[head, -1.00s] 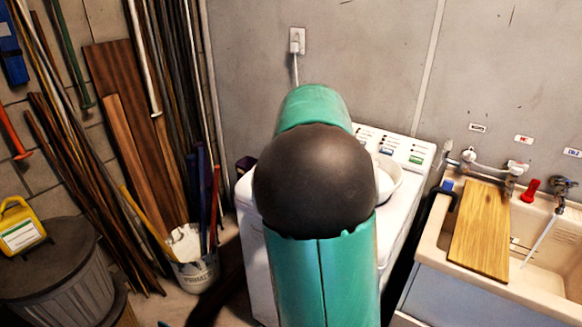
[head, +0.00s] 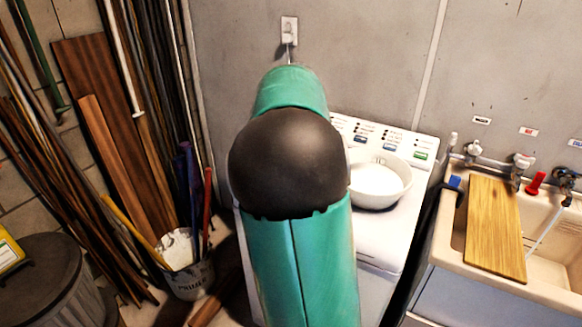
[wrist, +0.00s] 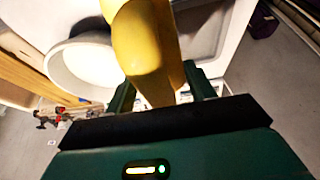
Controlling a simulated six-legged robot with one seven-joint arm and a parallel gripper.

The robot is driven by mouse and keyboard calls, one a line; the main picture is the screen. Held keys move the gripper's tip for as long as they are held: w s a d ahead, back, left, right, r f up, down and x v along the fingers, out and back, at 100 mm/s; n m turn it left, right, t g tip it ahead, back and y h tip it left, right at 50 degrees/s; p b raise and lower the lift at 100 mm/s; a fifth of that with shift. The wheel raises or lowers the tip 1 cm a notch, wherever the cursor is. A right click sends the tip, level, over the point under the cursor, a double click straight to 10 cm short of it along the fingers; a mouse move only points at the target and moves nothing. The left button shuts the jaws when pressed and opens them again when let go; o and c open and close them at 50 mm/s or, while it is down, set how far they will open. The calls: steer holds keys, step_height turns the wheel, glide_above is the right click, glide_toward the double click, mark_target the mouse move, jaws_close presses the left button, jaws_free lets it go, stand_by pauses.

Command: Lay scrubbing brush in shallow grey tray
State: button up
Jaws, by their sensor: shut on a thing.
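My gripper (wrist: 160,90) shows in the wrist view, its dark green fingers shut on a yellow thing (wrist: 145,45), which looks to be the scrubbing brush. The brush sticks out away from the fingers, above the white washer top. Its bristles cannot be made out. A grey recessed surface (wrist: 204,25) beside the brush looks like the shallow grey tray, partly covered by the brush. In the head view my own arm hides the gripper, the brush and the tray.
A white bowl (head: 380,188) stands on the washing machine (head: 390,235), close to the brush in the wrist view (wrist: 72,68). A sink (head: 450,245) with a wooden board (head: 495,230) is at right. A bucket (head: 190,278) and leaning planks (head: 100,130) are at left.

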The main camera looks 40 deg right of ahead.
steer(key=w+d+f, duration=0.2)
steer(key=w+f, duration=0.1)
steer(key=w+d+f, duration=0.2)
steer(key=w+f, duration=0.1)
steer(key=w, duration=0.1)
steer(key=w+d+f, duration=0.3)
steer(key=w, duration=0.1)
steer(key=shift+f, duration=0.1)
steer(key=shift+w+f, duration=0.15)
steer(key=shift+w+d+f, duration=0.15)
steer(key=shift+f, duration=1.55)
steer(key=shift+f, duration=0.1)
steer(key=o, duration=1)
steer(key=shift+c, duration=0.2)
